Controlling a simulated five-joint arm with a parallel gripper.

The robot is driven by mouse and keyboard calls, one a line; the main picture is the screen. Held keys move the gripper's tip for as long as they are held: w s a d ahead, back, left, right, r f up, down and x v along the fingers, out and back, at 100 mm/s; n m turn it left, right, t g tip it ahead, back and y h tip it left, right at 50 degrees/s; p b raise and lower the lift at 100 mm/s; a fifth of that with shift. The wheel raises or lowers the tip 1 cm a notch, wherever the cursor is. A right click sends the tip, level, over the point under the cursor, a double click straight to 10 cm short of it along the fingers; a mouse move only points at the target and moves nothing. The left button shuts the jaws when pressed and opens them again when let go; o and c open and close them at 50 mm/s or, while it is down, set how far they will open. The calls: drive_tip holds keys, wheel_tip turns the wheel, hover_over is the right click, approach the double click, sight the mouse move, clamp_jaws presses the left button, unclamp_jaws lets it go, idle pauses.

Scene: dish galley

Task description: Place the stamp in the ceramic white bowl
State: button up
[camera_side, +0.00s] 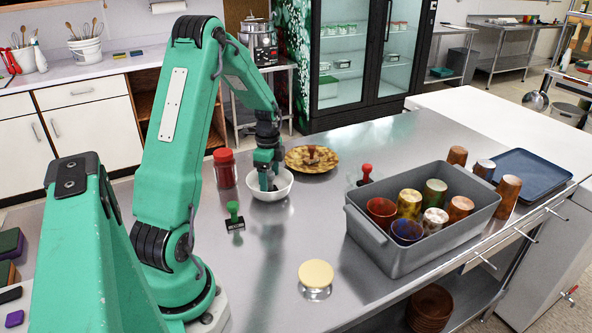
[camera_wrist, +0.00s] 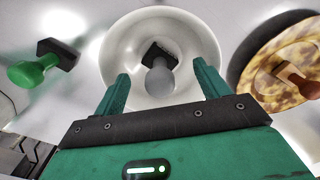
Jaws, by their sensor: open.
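The ceramic white bowl (camera_side: 281,192) stands on the steel counter, directly under my gripper (camera_side: 267,178). In the wrist view, a stamp with a grey round handle and dark base (camera_wrist: 158,75) lies inside the bowl (camera_wrist: 127,52). My gripper (camera_wrist: 160,84) is open, its green fingers apart on either side of that stamp's handle. I cannot tell whether they touch it. In the side view the gripper mostly hides this stamp. A green-handled stamp (camera_side: 234,214) stands on the counter in front of the bowl; it also shows in the wrist view (camera_wrist: 32,70).
A brown spotted plate (camera_side: 296,163) behind the bowl holds a reddish-brown stamp (camera_side: 311,153). A red jar (camera_side: 225,172) stands left of the bowl. A red-handled stamp (camera_side: 366,172) stands near a grey bin (camera_side: 400,257) of cups. A cream-topped knob (camera_side: 316,274) is in front.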

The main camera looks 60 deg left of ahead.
sight(270, 173)
idle(0.3)
drive_tip(key=shift+r, duration=3.55)
drive_tip(key=shift+d+r, duration=0.15)
drive_tip(key=shift+d, duration=0.05)
drive_tip(key=w+d+r+n+t, duration=0.1)
drive_tip(key=d+r+n, duration=0.1)
drive_tip(key=d+r, duration=0.55)
drive_tip(key=s+d+r+n+t, duration=0.2)
drive_tip(key=s+d, duration=0.3)
drive_tip(key=d, duration=0.6)
drive_tip(key=s+d+r+n+t, duration=0.2)
drive_tip(key=s+d+n, duration=0.3)
drive_tip(key=d, duration=0.6)
drive_tip(key=shift+s+r+t, duration=0.3)
drive_tip(key=shift+r, duration=0.5)
